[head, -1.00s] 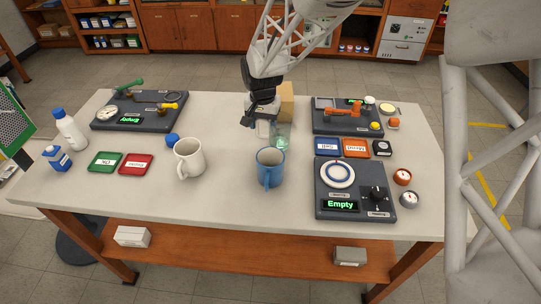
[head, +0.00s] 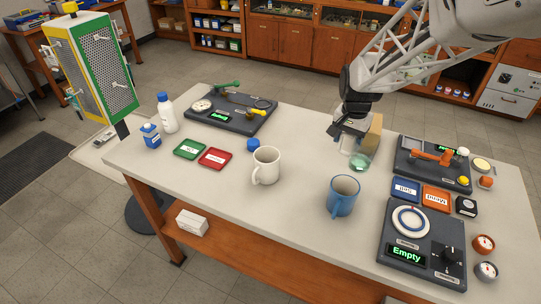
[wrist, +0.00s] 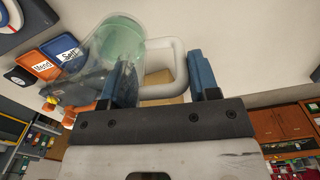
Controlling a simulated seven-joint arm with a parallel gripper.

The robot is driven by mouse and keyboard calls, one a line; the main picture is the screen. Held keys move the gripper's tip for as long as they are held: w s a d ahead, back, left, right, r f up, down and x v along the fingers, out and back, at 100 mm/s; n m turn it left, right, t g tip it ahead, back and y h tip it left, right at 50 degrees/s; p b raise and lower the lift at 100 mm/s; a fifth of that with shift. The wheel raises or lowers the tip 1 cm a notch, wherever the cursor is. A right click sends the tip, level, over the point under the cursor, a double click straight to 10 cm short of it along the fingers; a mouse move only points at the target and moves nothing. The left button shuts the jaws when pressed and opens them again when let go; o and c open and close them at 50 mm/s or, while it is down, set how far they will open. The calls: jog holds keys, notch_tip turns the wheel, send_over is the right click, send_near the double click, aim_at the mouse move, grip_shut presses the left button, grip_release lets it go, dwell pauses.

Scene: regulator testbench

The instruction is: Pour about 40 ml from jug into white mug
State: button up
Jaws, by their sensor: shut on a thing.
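The clear jug (head: 360,161) with pale green liquid stands or hovers just behind the blue mug; I cannot tell whether it touches the table. In the wrist view the jug (wrist: 112,45) shows its see-through wall and green contents, with its pale handle (wrist: 177,68) between my fingers. My gripper (head: 352,134) is shut on the jug's handle; it also shows in the wrist view (wrist: 165,85). The white mug (head: 266,166) stands upright, left of the jug, its handle toward the front left. Its inside bottom is hidden.
A blue mug (head: 343,196) stands close in front of the jug, right of the white mug. A wooden block (head: 374,136) is behind the gripper. A blue cap (head: 253,144) lies behind the white mug. A dark regulator panel (head: 420,245) sits right; small trays (head: 213,158) sit left.

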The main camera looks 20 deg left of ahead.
jog(key=shift+a+r, duration=0.2)
jog(key=shift+r, duration=0.2)
jog(key=a, duration=2.4)
jog(key=shift+s+f, duration=0.2)
jog(key=shift+f, duration=1.1)
jog(key=shift+s+f, duration=0.15)
jog(key=shift+f, duration=1.1)
jog(key=s+r+t+h, duration=0.2)
jog(key=s+r+t, duration=0.3)
jog(key=t, duration=0.7)
jog(key=shift+s+a, duration=0.4)
jog(key=shift+s, duration=0.3)
